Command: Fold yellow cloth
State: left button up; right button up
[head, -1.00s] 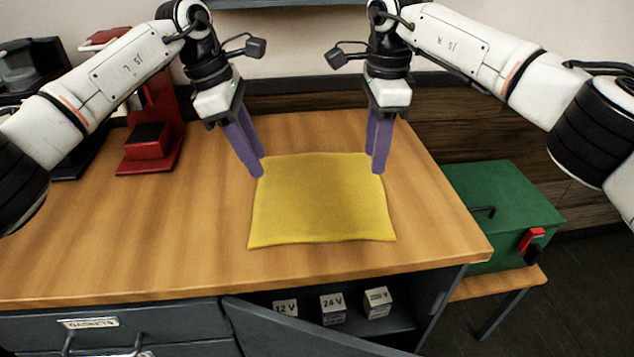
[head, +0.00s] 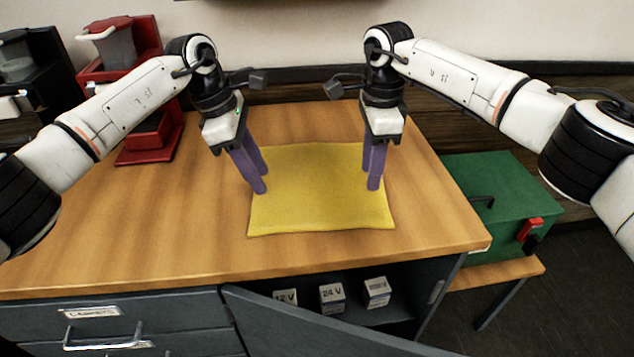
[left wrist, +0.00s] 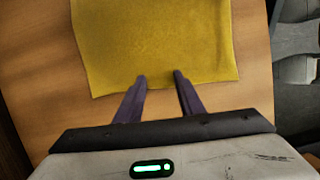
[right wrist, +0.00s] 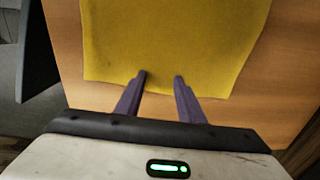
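The yellow cloth (head: 318,195) lies flat and spread out on the wooden tabletop, slightly wavy at its edges. My left gripper (head: 263,183) points down at the cloth's left side, its purple fingers apart with nothing seen between them. My right gripper (head: 371,187) points down at the cloth's right side, also with its fingers apart and empty. In the left wrist view the cloth (left wrist: 155,40) reaches past both fingertips; the right wrist view shows the same of the cloth (right wrist: 175,40). Whether the fingertips touch the cloth I cannot tell.
A red brewer (head: 148,135) stands at the back left of the table (head: 130,225), a dark one beside it. A green box (head: 500,205) sits on a lower bench at right. Small labelled boxes (head: 332,297) lie in the open cabinet below. The tabletop around the cloth is clear.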

pick_arm(q)
jog(key=shift+f, duration=0.1)
grip_shut()
pick_arm(e)
grip_shut()
